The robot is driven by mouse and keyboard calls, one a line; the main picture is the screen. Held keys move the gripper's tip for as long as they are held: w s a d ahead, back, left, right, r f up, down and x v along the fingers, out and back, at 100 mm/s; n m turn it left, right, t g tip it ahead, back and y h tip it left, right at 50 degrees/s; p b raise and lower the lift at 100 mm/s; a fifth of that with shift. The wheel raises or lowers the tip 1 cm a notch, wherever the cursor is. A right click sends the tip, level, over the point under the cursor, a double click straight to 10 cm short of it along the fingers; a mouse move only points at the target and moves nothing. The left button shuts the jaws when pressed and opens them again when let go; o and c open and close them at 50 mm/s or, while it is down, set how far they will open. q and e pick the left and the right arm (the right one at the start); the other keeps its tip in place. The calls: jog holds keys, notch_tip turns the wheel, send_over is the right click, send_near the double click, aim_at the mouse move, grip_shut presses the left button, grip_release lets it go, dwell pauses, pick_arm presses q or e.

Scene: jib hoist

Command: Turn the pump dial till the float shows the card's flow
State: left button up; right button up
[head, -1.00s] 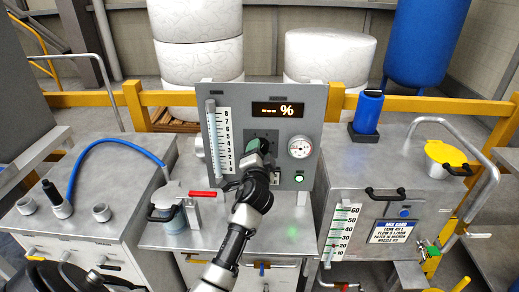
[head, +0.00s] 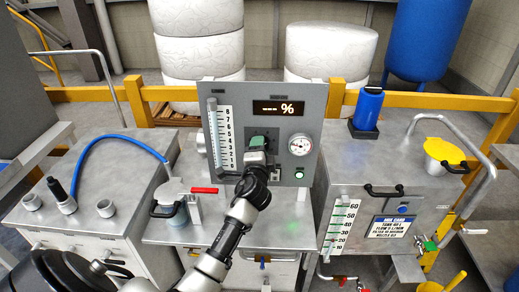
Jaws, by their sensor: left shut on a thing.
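The pump dial (head: 258,139) is a dark green knob on the upright grey panel (head: 318,100), partly hidden by my gripper. My left gripper (head: 257,151) is at the dial and shut on it; its fingertips are hard to make out. The flow tube (head: 213,135) stands at the panel's left beside a white scale numbered up to 8. The float inside is too small to make out. The mix card (head: 391,226) is a white and blue label on the right cabinet's front; its small print is barely legible, with a flow line in it. My right gripper is not in view.
The panel's display (head: 279,108) reads dashes and a percent sign. A round gauge (head: 300,144) and a lit green button (head: 299,174) sit right of the dial. A red-handled lever (head: 204,190) and a lidded pot (head: 172,205) stand left of my arm.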

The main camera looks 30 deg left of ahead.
pick_arm(q)
jog(key=shift+r, duration=0.2)
jog(key=o, duration=0.7)
jog(key=shift+o, duration=1.1)
jog(key=shift+w+f, duration=0.1)
jog(key=shift+f, duration=0.05)
jog(key=b+v, duration=0.2)
jog(key=v, duration=0.8)
jog(key=shift+s+d, duration=0.15)
jog(key=shift+s, duration=0.25)
